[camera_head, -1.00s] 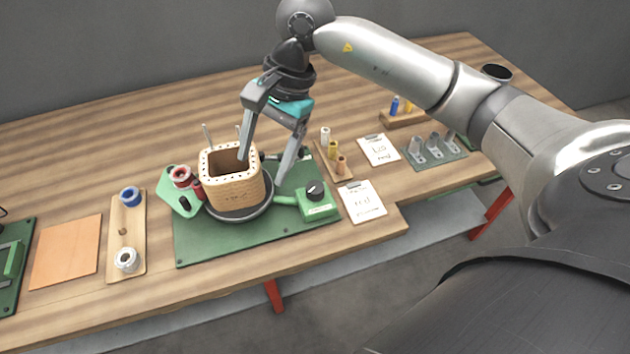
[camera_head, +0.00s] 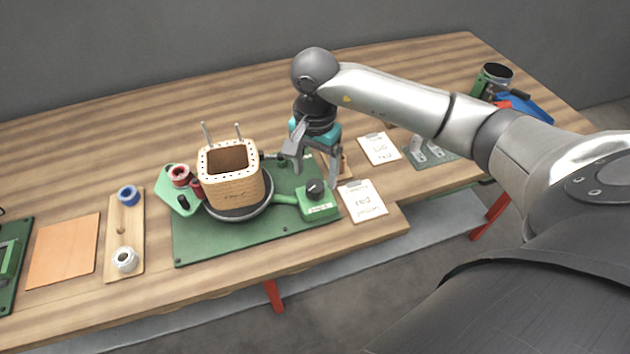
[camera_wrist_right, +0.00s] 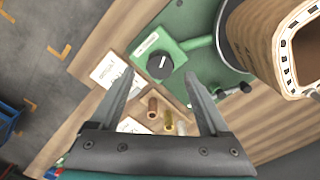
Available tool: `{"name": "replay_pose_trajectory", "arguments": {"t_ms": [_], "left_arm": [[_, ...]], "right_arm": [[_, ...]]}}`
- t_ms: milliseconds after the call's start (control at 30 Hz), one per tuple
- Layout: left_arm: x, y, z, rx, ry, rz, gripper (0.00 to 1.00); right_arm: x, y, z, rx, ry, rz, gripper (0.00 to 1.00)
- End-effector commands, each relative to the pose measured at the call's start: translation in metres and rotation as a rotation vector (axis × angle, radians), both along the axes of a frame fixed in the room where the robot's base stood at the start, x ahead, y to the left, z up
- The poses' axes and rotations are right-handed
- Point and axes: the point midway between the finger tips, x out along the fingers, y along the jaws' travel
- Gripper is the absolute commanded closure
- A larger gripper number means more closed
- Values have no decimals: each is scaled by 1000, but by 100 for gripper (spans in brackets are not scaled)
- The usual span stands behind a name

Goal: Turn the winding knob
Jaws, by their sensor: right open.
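The winding knob (camera_head: 315,188) is a dark round dial with a light mark, on a green box (camera_head: 318,207) at the right of the green base plate (camera_head: 215,247). It also shows in the right wrist view (camera_wrist_right: 159,66), ahead of the fingers. A wooden square coil former (camera_head: 235,186) stands on a dark turntable (camera_head: 240,214) beside it. My right gripper (camera_head: 313,172) is open and empty, above and behind the knob in the head view. In the wrist view its fingers (camera_wrist_right: 162,78) are spread to either side of the knob's line, apart from it. My left gripper is not in view.
Two cards (camera_head: 378,148) (camera_head: 363,202) lie right of the box. Red spools (camera_head: 180,175) sit left of the former. A wooden tray with blue and white spools (camera_head: 125,228) is farther left.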

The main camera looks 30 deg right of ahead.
Motion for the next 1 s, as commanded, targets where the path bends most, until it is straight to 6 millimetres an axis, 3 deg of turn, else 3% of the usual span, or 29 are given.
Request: {"name": "replay_pose_trajectory", "arguments": {"t_ms": [200,600,1000], "left_arm": [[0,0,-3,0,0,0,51],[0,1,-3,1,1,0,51],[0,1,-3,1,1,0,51]], "right_arm": [[0,0,-30,1,2,0,20],[0,0,-36,0,-1,-1,20],[0,0,-36,0,0,0,65]]}}
